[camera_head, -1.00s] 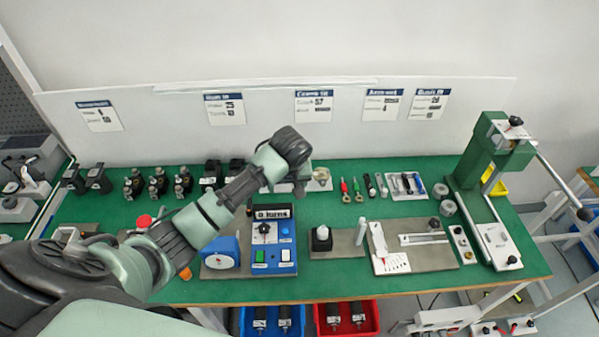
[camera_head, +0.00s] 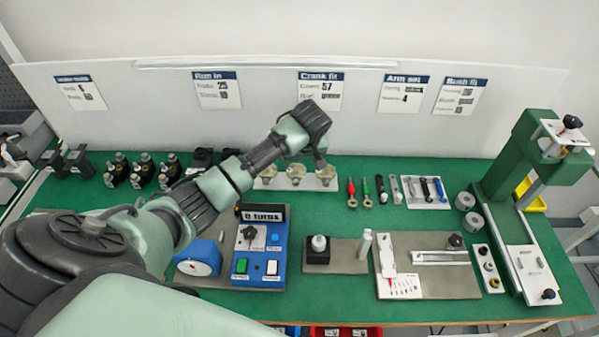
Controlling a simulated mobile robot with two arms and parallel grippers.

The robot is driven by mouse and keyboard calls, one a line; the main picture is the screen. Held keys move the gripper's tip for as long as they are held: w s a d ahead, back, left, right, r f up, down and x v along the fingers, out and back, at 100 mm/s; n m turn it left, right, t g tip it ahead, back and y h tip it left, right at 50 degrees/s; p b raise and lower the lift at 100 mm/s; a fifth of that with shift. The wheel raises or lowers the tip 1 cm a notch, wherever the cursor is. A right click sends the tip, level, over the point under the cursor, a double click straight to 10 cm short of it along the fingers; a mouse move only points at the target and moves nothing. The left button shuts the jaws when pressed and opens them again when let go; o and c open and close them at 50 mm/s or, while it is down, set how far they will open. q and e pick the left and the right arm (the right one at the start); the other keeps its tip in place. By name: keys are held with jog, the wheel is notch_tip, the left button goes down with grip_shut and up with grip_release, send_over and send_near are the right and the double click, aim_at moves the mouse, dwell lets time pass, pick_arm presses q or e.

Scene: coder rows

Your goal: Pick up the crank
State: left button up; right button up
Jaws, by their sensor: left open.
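Several small metallic crank-like parts, which I take to be the cranks, sit in a row on a white holder (camera_head: 277,184) at the back middle of the green bench. One such part (camera_head: 296,173) is in the middle of the row, and another (camera_head: 267,173) is at its left. My left arm reaches in from the left, and its left gripper (camera_head: 320,163) points down at the right end of the row, in front of or over the part there. The gripper is open. Whether it touches that part cannot be told. My right gripper is out of view.
A blue control box (camera_head: 260,250) stands in front. A green press (camera_head: 530,165) stands at the right. A white board with labels rises behind.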

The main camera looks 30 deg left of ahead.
aim_at(297, 170)
pick_arm(q)
jog(key=shift+s+a+f, duration=0.15)
jog(key=shift+a+f, duration=0.15)
jog(key=shift+f, duration=0.4)
jog(key=p+x, duration=0.1)
jog(key=x, duration=0.3)
jog(key=shift+f, duration=0.4)
jog(key=shift+r, duration=0.1)
jog(key=c, duration=1.2)
jog(key=shift+r, duration=0.1)
jog(key=shift+c, duration=0.2)
